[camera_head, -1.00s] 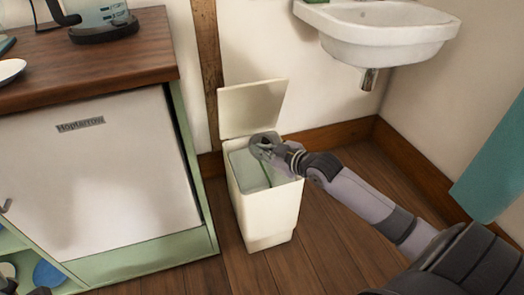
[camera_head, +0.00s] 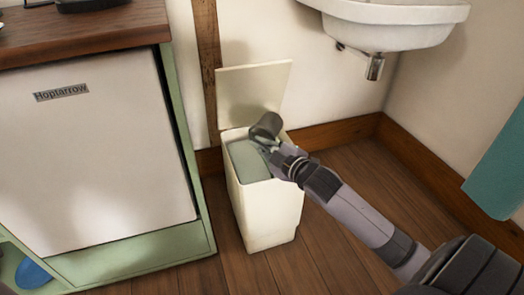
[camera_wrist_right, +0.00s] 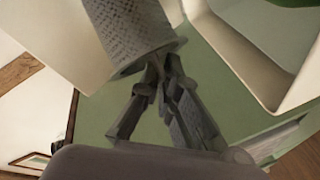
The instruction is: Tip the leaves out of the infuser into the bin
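My right gripper (camera_head: 272,146) is over the open top of the cream bin (camera_head: 268,217). It is shut on the infuser (camera_head: 266,126), a dark grey cylinder held tilted above the bin's back right part, in front of the raised lid (camera_head: 254,92). In the right wrist view, the infuser (camera_wrist_right: 128,28) shows its perforated wall, and the fingers (camera_wrist_right: 160,80) meet at its lower end. No leaves can be made out, and the inside of the infuser is hidden. My left gripper is not in view.
A white-fronted cabinet (camera_head: 95,150) with a green frame and wooden top stands close left of the bin. A white sink (camera_head: 385,22) hangs on the wall at upper right. The wooden floor (camera_head: 325,240) right of the bin is clear apart from my arm.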

